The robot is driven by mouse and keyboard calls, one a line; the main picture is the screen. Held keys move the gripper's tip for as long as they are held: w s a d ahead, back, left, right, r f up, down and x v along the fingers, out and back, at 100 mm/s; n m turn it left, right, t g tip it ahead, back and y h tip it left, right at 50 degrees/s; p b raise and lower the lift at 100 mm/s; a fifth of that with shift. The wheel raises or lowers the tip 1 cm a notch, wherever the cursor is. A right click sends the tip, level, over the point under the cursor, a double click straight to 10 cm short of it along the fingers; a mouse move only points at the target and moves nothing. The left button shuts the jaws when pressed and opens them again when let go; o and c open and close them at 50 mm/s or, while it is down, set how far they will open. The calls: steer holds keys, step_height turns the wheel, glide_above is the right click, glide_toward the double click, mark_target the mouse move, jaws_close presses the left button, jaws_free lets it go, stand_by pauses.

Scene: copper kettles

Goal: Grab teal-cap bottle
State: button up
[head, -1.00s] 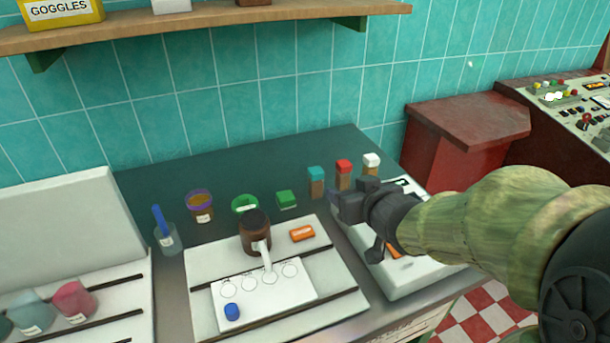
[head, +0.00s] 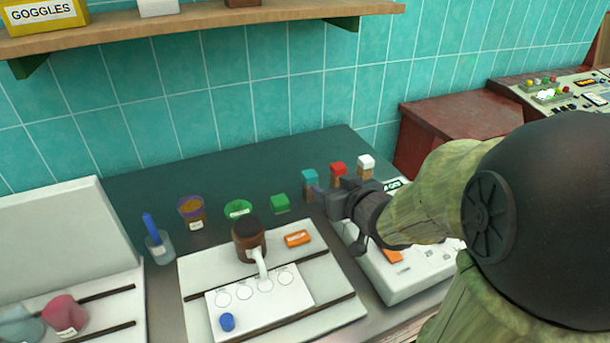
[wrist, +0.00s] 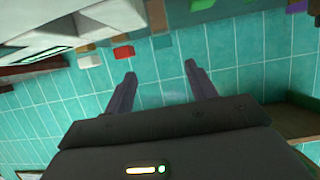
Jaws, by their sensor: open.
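The lower part of the bottle is partly hidden by my gripper in the head view.
A red-cap bottle (head: 338,170) and a white-cap bottle (head: 366,163) stand close on the right. A green-capped item (head: 280,203) stands to the left. A white device (head: 400,285) lies under my arm, and a shelf (head: 200,28) runs along the tiled wall.

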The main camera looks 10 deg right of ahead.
mark_target(315, 177)
steer(key=p+x, duration=0.6)
steer(key=p, duration=0.5)
steer(key=shift+w+r, duration=0.1)
steer(key=shift+w, duration=0.1)
steer(key=shift+w+p, duration=0.15)
steer(key=shift+p, duration=0.65)
steer(key=shift+f+x, duration=0.15)
steer(key=shift+x, duration=0.5)
steer(key=shift+f+x, duration=0.15)
steer(key=shift+x, duration=0.55)
